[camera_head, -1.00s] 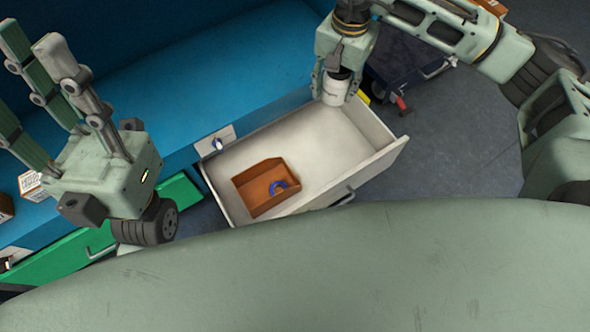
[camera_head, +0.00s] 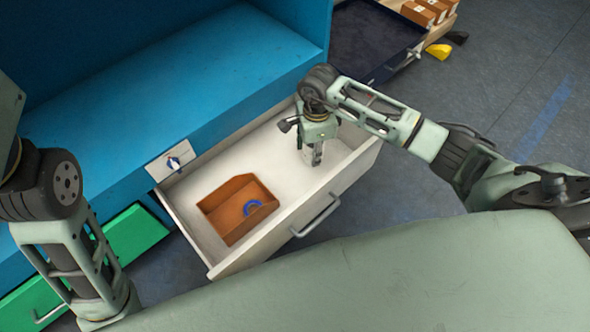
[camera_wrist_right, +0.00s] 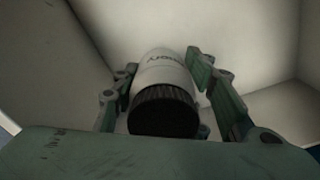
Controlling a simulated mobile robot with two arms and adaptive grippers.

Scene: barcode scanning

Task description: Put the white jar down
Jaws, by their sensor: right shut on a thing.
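The white jar (camera_wrist_right: 162,70) shows in the right wrist view with its black ribbed lid (camera_wrist_right: 165,108) toward the camera and dark lettering on its side. My right gripper (camera_wrist_right: 157,84) is shut on it, with fingers on both sides. In the head view my right gripper (camera_head: 312,157) points down inside the open white drawer (camera_head: 285,150), toward its right end. There the jar is hidden by the gripper, so I cannot tell whether it touches the drawer floor. My left arm comes in at the left edge; its gripper fingers are out of the picture.
A blue cabinet (camera_head: 190,80) lies behind. A green drawer (camera_head: 125,240) is at left. A dark tray (camera_head: 375,35) is at the back right.

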